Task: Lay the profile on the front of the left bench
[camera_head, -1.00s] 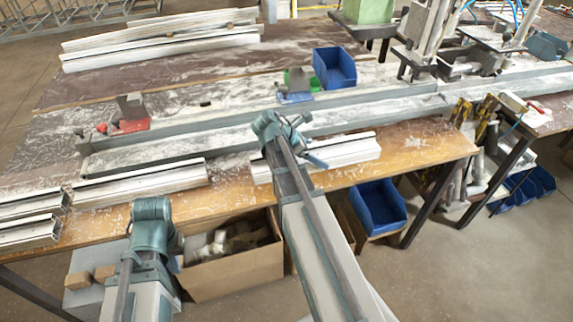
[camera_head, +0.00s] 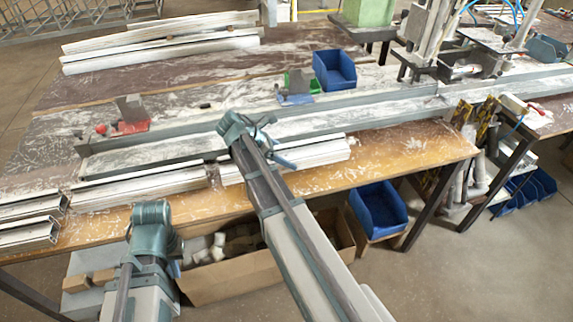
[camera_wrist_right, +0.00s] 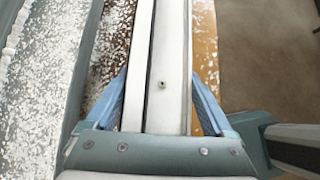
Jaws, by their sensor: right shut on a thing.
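The white profile (camera_head: 315,153) lies along the front edge of the left bench (camera_head: 400,150), its left end close to another white profile (camera_head: 140,187). Whether it touches the bench top or hangs just above, I cannot tell. My right gripper (camera_head: 283,160) is shut on it near its middle. In the right wrist view, the profile (camera_wrist_right: 168,40) runs lengthwise between the two blue fingers of my right gripper (camera_wrist_right: 162,92). My left gripper (camera_head: 152,215) is low in front of the bench, apart from the profiles; its fingers are not clear.
Two short profile pieces (camera_head: 30,233) lie at the bench's left front. A long grey rail (camera_head: 200,137) with a red clamp (camera_head: 130,124) runs behind the profile. Blue bins (camera_head: 334,70) stand on and under (camera_head: 378,208) the bench. The bench front to the right is clear.

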